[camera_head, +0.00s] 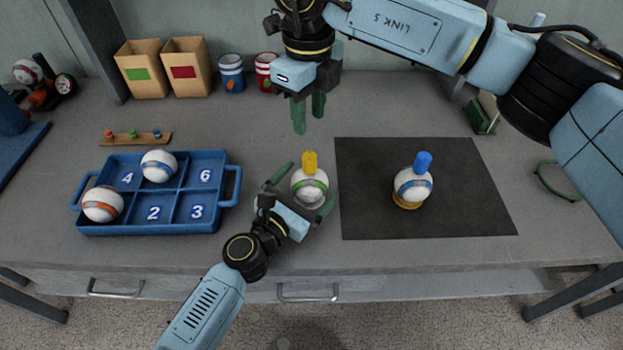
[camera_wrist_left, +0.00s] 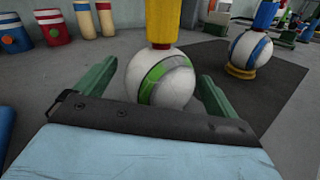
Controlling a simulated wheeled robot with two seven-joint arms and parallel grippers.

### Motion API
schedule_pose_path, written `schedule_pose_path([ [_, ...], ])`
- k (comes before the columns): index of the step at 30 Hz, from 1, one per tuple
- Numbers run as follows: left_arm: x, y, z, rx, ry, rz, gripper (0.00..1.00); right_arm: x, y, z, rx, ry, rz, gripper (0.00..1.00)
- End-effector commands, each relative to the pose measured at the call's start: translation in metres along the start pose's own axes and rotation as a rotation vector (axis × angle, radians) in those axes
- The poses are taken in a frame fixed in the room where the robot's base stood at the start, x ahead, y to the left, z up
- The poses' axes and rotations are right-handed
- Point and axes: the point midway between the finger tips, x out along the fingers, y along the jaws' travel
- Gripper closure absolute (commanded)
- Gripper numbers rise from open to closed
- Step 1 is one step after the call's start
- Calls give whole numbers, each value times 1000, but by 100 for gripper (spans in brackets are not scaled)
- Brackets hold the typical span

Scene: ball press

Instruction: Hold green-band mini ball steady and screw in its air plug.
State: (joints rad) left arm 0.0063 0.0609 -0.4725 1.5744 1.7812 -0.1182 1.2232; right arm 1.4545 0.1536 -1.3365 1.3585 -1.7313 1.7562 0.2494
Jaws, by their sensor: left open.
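The green-band mini ball (camera_head: 308,186) is white with a green band and stands just left of the dark mat. A yellow air plug (camera_head: 309,160) stands upright on its top; I cannot tell how deep it sits. My left gripper (camera_head: 307,186) is open, with one green finger on each side of the ball. In the left wrist view the ball (camera_wrist_left: 160,78) sits between the fingers, with gaps showing at both sides. The yellow plug (camera_wrist_left: 165,22) rises out of the top of that view. My right gripper (camera_head: 308,112) hangs above and behind the ball, fingers pointing down, with nothing visible between them.
A blue-band ball (camera_head: 408,187) with a blue plug (camera_head: 423,161) stands on a yellow ring on the dark mat (camera_head: 470,205). A blue numbered tray (camera_head: 155,228) at left holds two balls. A small plug rack (camera_head: 138,139), two boxes and cans stand behind.

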Motion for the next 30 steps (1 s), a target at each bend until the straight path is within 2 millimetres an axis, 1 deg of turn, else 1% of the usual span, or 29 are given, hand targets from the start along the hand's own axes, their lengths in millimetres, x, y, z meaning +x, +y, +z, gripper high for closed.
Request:
schedule_pose_path([
  [1, 6, 0, 1, -1, -1, 1, 5, 0, 0, 0, 0, 0, 0, 64],
  [6, 17, 0, 0, 0, 0, 0, 5, 0, 0, 0, 0, 0, 0, 64],
  [15, 18, 0, 0, 0, 0, 0, 5, 0, 0, 0, 0, 0, 0, 64],
  [26, 18, 0, 0, 0, 0, 0, 52, 0, 0, 0, 0, 0, 0, 64],
  [27, 18, 0, 0, 0, 0, 0, 52, 0, 0, 0, 0, 0, 0, 64],
  [30, 18, 0, 0, 0, 0, 0, 52, 0, 0, 0, -7, 0, 0, 54],
])
